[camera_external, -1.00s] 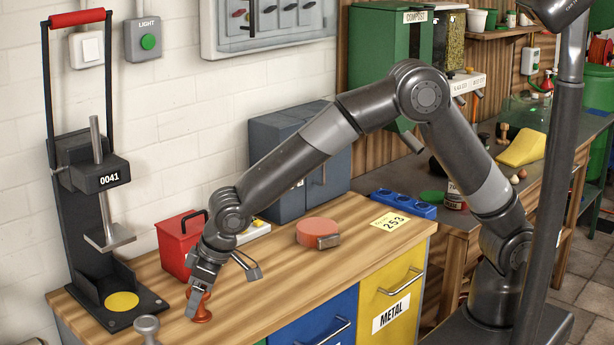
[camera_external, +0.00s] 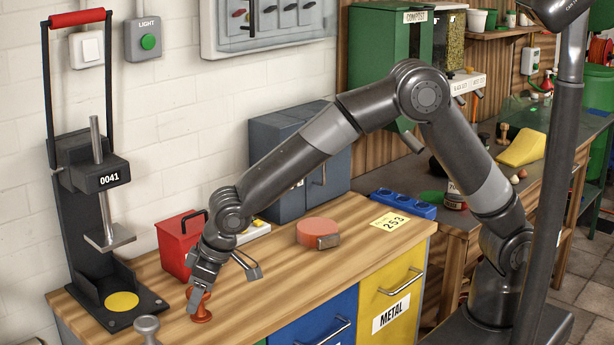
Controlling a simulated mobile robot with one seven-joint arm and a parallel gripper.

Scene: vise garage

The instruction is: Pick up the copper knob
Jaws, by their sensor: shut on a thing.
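The copper knob (camera_external: 203,313) is a reddish-orange piece standing upright on the wooden bench top (camera_external: 270,272), near its front left. My gripper (camera_external: 197,298) points down over the knob and is shut on its upper part. The fingers hide part of the knob's top. The knob's base appears to rest on the bench.
A grey metal knob (camera_external: 147,328) stands to the left at the front edge. A black press (camera_external: 100,215) with a yellow disc is further left. A red box (camera_external: 178,245) stands close behind my gripper.

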